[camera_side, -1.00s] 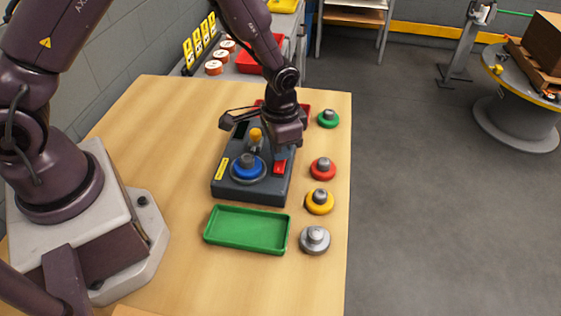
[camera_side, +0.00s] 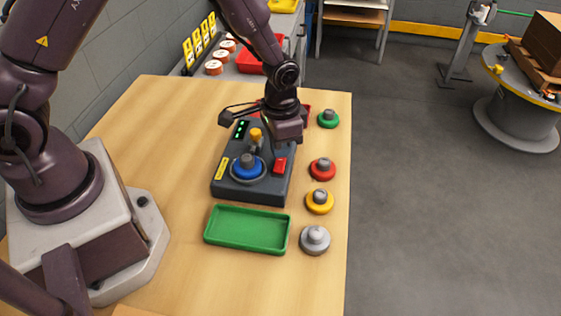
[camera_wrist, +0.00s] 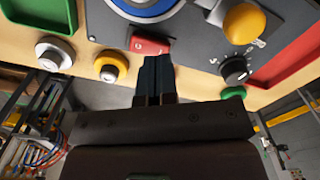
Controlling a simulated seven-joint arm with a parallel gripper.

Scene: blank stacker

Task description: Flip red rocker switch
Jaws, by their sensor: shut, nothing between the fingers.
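The red rocker switch (camera_side: 280,165) sits on the right side of the dark grey control box, its whole red face in view. In the wrist view the red rocker switch (camera_wrist: 150,46) is partly covered by the fingers. My gripper (camera_wrist: 155,62) is shut and empty, its fingertips overlapping the switch's edge in that picture. In the side view my gripper (camera_side: 287,138) hangs above the box, behind the switch and apart from it. The control box (camera_side: 226,188) also carries a blue round knob (camera_side: 248,167), a yellow-topped lever (camera_side: 256,135) and a panel of lit green lights (camera_side: 241,130).
A green tray (camera_side: 247,230) lies in front of the box. Red (camera_side: 323,168), yellow (camera_side: 320,202), grey (camera_side: 315,240) and green (camera_side: 328,118) knobbed discs line the table's right edge. A red tray is partly hidden behind my gripper.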

